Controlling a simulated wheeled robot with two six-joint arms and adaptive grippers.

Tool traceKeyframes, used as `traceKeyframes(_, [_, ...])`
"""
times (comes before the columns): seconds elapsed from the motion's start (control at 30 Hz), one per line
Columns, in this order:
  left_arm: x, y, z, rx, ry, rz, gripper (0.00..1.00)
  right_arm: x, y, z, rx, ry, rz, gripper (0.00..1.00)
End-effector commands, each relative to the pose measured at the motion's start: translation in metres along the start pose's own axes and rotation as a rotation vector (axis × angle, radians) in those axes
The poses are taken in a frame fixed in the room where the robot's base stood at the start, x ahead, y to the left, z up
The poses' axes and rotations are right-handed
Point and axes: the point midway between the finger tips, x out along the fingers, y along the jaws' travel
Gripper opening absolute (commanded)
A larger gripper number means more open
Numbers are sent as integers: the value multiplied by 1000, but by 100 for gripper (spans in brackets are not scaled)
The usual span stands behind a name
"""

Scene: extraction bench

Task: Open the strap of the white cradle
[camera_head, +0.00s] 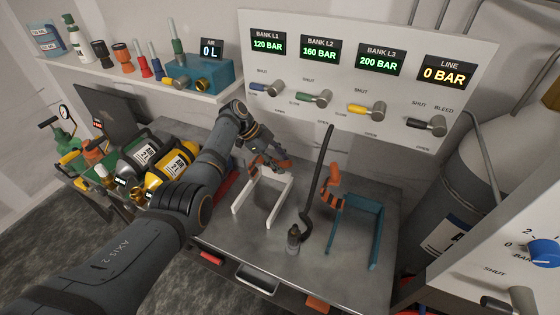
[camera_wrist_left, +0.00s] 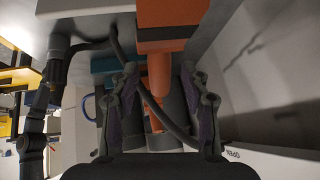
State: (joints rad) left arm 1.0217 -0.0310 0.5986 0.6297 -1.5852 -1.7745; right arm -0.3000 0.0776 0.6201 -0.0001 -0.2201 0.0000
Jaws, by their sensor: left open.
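The white cradle (camera_head: 285,210) stands on the metal bench top, a U-shaped frame with no bottle visible in it. My left gripper (camera_head: 268,163) is at its back end, open. The orange strap (camera_head: 257,165) of the white cradle shows beside the fingers, partly hidden by them. In the left wrist view, an orange strap part (camera_wrist_left: 158,75) reaches down between the two open fingers of the left gripper (camera_wrist_left: 160,112). I cannot tell whether the fingers touch it. My right gripper is not in view.
A teal cradle (camera_head: 376,240) with a raised orange strap (camera_head: 331,188) stands to the right. A black hose (camera_head: 318,180) with an end fitting (camera_head: 293,238) hangs between the cradles. The valve panel (camera_head: 340,105) rises behind.

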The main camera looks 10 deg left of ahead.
Motion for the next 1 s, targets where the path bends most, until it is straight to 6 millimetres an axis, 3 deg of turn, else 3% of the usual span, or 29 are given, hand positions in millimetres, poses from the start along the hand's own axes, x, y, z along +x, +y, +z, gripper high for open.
traceKeyframes(0.23, [-13,-1,0,1,-1,-3,46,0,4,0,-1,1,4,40])
traceKeyframes(0.5, [-77,-1,1,0,-2,-4,46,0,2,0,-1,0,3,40])
traceKeyframes(0.7, [-111,0,0,1,0,-1,46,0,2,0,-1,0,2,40])
traceKeyframes(1.0, [-120,0,0,0,0,0,46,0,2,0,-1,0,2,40])
